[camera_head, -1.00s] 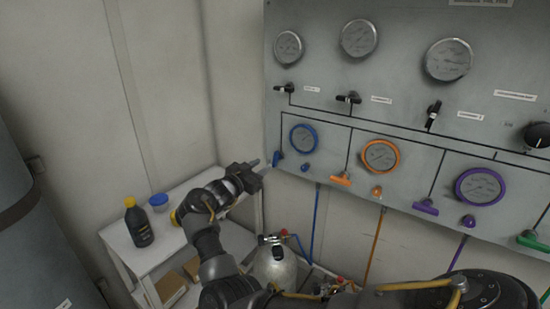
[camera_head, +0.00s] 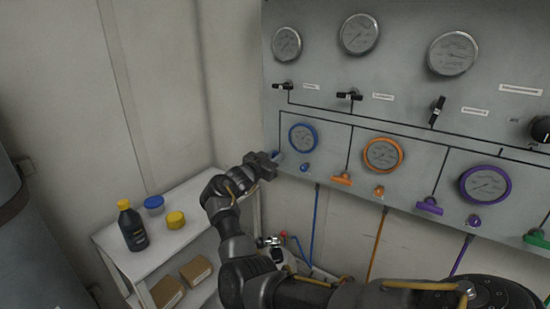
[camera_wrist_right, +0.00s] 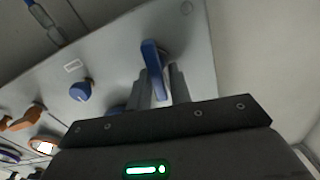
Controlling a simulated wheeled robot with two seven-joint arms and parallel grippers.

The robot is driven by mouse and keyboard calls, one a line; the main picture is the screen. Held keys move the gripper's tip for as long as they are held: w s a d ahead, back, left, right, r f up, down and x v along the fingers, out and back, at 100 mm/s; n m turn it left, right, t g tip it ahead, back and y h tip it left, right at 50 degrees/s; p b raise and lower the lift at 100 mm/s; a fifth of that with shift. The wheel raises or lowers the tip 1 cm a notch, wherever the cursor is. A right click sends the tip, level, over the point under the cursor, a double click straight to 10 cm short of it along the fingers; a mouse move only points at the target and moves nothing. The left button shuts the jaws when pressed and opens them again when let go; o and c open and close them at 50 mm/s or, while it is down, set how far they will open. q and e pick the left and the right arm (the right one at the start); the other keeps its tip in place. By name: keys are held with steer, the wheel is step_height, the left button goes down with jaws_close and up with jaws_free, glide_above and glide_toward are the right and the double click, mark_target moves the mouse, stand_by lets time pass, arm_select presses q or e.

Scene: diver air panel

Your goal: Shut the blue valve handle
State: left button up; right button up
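The blue valve handle (camera_head: 278,156) is at the left edge of the grey panel, left of and below the blue-rimmed gauge (camera_head: 303,138). In the right wrist view the handle (camera_wrist_right: 153,58) stands out from the panel, and its lower end lies between the fingers of my right gripper (camera_wrist_right: 163,78). The fingers stand apart on either side of it; I cannot tell whether they touch it. In the head view my right gripper (camera_head: 267,161) is at the handle and partly hides it. My left gripper is not in view.
A blue knob (camera_head: 305,168) sits right of the handle. Orange (camera_head: 341,180) and purple (camera_head: 430,206) handles are farther right on the panel (camera_head: 330,105). A white shelf (camera_head: 185,238) with a black bottle (camera_head: 132,228) stands at left, below my arm. A gas cylinder is partly hidden by my arm.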

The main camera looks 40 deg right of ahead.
jaws_close()
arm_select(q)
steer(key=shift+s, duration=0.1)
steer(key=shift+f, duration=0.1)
